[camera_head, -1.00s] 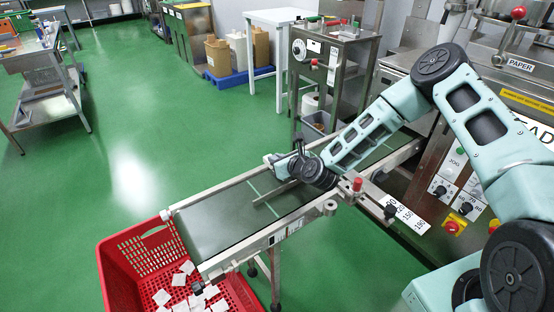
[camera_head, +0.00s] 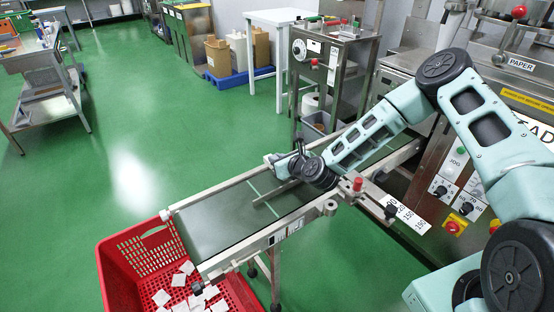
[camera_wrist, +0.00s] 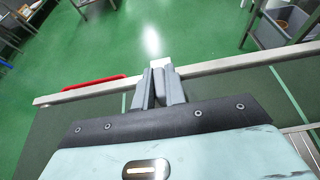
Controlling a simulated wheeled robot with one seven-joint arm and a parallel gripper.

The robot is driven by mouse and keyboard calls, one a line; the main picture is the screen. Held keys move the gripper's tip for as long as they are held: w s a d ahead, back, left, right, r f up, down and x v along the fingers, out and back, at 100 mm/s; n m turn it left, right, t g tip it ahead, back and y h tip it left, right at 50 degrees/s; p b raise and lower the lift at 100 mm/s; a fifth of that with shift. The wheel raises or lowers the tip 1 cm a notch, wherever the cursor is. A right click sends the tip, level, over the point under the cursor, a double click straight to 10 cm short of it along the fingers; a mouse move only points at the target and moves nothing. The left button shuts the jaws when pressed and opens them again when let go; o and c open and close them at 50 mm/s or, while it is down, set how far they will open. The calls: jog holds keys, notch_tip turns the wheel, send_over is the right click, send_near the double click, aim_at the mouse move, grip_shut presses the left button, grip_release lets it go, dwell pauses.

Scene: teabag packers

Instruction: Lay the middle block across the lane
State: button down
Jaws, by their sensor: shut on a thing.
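My gripper (camera_head: 273,159) is at the far side rail of the conveyor lane (camera_head: 215,230), with its wrist over the belt. In the wrist view its two grey fingers (camera_wrist: 158,88) are shut on a small light grey piece, taken to be the middle block (camera_wrist: 158,80). Most of the block is hidden between the fingers, so I cannot tell how it lies. The fingertips reach the far rail (camera_wrist: 215,68).
A red crate (camera_head: 130,262) with several white teabags stands at the lane's lower-left end. The near rail (camera_head: 255,243) carries a clamp with a red knob (camera_head: 357,184). The machine panel (camera_head: 455,180) is at the right.

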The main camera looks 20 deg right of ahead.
jog(key=shift+f+b, duration=1.7)
jog(key=shift+f, duration=0.35)
jog(key=c, duration=1.4)
grip_release()
jog(key=shift+o, duration=0.2)
jog(key=v, duration=1.7)
jog(key=shift+s, duration=0.2)
jog(key=shift+r, duration=0.1)
